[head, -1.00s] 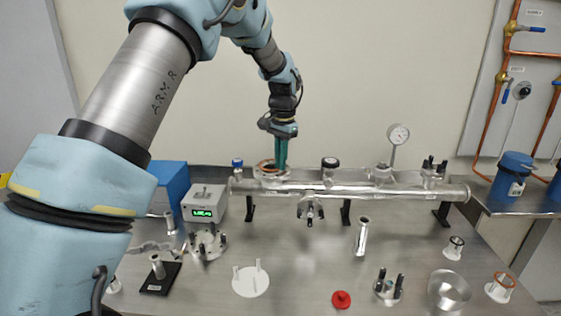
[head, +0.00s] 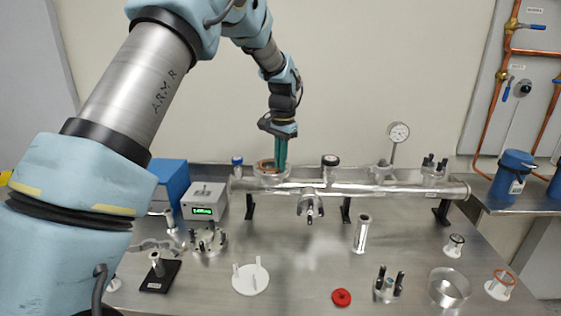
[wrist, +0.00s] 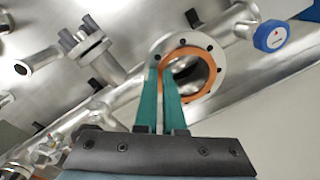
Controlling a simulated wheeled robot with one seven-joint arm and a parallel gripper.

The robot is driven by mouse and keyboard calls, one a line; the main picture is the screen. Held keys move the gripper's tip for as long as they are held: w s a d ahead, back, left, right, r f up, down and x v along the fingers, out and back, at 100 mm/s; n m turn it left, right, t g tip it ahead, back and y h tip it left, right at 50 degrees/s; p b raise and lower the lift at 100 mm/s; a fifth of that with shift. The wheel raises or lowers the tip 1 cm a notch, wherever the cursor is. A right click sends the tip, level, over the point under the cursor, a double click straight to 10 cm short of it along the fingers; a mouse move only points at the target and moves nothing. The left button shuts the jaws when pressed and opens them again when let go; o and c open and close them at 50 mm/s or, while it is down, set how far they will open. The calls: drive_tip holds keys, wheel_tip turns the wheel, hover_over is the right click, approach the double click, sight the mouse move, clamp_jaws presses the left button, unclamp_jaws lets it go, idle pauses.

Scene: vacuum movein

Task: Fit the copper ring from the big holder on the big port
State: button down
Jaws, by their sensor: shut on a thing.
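The copper ring (wrist: 209,56) lies at the face of the big port (wrist: 160,44), an upright steel flange at the left end of the pipe. The port also shows in the head view (head: 272,180), with the ring (head: 265,165) at its top. My gripper (wrist: 167,66) is shut on one edge of the ring, its green fingers pointing down at the port in the head view (head: 280,168). The ring looks slightly off-centre on the flange. I cannot tell whether it is fully seated. A white pronged holder (head: 250,284) stands empty on the bench.
A blue-capped valve (head: 237,161) stands close left of the port; a black-topped fitting (head: 330,162) and a gauge (head: 398,133) stand to its right. Another white holder with a copper-coloured ring (head: 504,277) is at front right. A red cap (head: 341,298) lies in front.

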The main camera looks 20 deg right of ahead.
drive_tip(key=shift+f, duration=0.15)
drive_tip(key=c, duration=0.9)
unclamp_jaws()
drive_tip(key=shift+s, duration=0.15)
drive_tip(key=shift+f, duration=0.1)
wheel_tip(320, 180, up, 11)
drive_tip(key=b, duration=0.2)
drive_tip(key=shift+b, duration=0.35)
